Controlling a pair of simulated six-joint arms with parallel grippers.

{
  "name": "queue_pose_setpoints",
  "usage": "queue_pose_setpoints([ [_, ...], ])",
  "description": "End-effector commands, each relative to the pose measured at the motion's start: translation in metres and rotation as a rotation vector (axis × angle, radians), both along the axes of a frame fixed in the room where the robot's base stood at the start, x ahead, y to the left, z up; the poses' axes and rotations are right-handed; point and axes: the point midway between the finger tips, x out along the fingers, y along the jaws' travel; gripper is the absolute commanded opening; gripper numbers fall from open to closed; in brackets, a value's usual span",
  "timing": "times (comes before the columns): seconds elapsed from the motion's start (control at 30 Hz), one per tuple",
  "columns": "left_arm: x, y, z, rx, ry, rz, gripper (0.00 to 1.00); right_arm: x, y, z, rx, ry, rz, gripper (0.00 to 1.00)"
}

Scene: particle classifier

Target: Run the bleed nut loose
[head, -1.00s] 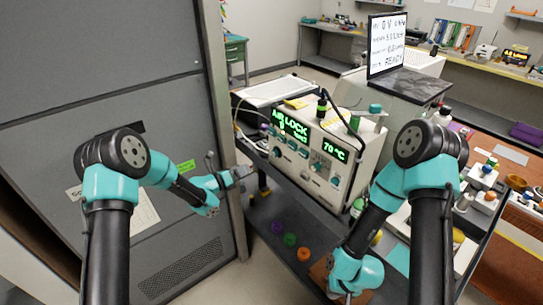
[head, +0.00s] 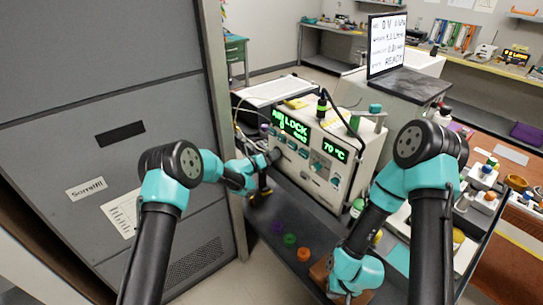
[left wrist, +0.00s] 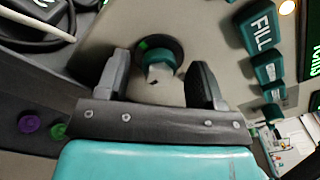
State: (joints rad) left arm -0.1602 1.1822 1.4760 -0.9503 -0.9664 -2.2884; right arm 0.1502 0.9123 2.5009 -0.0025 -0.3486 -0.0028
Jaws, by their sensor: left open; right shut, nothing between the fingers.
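The instrument box (head: 310,150) has a front panel with green displays reading "AIR LOCK" and "70 °C". In the left wrist view, a pale grey nut-like fitting (left wrist: 160,73) stands in front of a dark round collar with a teal ring and a green mark (left wrist: 143,44); it looks like the bleed nut. My left gripper (head: 270,158) is at the left end of the panel. In the left wrist view its open fingers (left wrist: 158,80) stand on either side of the fitting, with gaps visible. My right gripper (head: 345,294) is low at the front, shut and empty.
A teal FILL button (left wrist: 262,32) and smaller buttons lie right of the fitting. Purple (head: 278,227), green (head: 289,240) and orange (head: 303,254) round pieces lie on the dark cart top. A tall grey cabinet (head: 100,100) stands close on the left.

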Motion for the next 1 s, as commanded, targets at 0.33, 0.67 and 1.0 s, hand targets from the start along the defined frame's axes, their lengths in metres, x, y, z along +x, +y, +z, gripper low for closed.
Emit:
queue_pose_setpoints([
  [0.33,0.0011,-0.0017,-0.0004,0.000,0.001,-0.001,0.59,0.0000,0.0000,0.0000,0.000,0.000,0.000,0.00],
  [0.67,0.0010,-0.0015,-0.0004,0.000,0.000,0.000,0.27,0.0000,0.0000,0.0000,0.000,0.000,0.000,0.00],
  [1.0,0.0010,-0.0015,-0.0004,-0.003,0.005,0.000,0.12,0.0000,0.0000,0.0000,0.000,0.000,0.000,0.00],
])
